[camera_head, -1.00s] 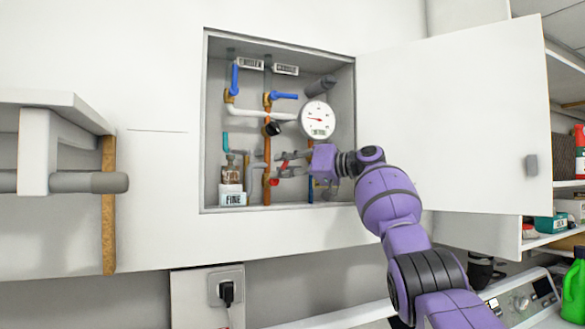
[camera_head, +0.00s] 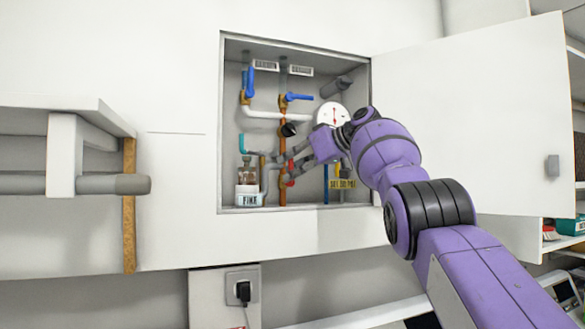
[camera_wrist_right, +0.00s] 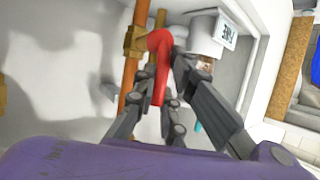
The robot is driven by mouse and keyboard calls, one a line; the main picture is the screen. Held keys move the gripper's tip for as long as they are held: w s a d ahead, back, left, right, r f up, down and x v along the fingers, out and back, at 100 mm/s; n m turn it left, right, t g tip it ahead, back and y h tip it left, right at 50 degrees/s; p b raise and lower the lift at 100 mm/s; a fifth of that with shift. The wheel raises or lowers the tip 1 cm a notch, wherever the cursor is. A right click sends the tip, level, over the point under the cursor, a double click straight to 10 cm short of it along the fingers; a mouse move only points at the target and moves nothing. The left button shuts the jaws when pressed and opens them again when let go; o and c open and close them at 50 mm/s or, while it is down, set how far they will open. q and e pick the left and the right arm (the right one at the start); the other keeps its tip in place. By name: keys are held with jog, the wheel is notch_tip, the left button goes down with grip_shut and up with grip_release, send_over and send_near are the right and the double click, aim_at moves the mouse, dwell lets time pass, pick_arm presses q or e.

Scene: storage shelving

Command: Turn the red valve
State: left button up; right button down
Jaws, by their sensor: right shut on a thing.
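The red valve (camera_wrist_right: 159,75) shows in the right wrist view as a red lever on a brass fitting of a copper pipe (camera_wrist_right: 132,70). Its handle lies between the two fingers of my right gripper (camera_wrist_right: 168,85), which is shut on it. In the head view the right gripper (camera_head: 291,168) is inside the wall cabinet, low on the copper pipe (camera_head: 283,120). Only a little red of the valve (camera_head: 290,183) shows there, mostly hidden by the fingers. My left gripper is not in view.
The wall cabinet (camera_head: 226,120) holds blue-handled valves (camera_head: 299,97), a round gauge (camera_head: 333,115) partly behind my arm, and a bottle (camera_head: 246,178) at lower left. Its door (camera_head: 470,125) stands open to the right. A shelf (camera_head: 60,117) juts out at the left.

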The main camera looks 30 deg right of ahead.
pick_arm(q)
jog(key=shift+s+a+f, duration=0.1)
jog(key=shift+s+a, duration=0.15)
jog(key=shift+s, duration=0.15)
pick_arm(e)
jog(key=c, duration=1.8)
grip_release()
jog(key=shift+s+d+r, duration=0.15)
jog(key=shift+s+d, duration=0.05)
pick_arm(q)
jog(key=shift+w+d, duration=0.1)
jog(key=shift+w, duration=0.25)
pick_arm(e)
jog(key=v, duration=1.1)
jog(key=shift+s+d, duration=0.1)
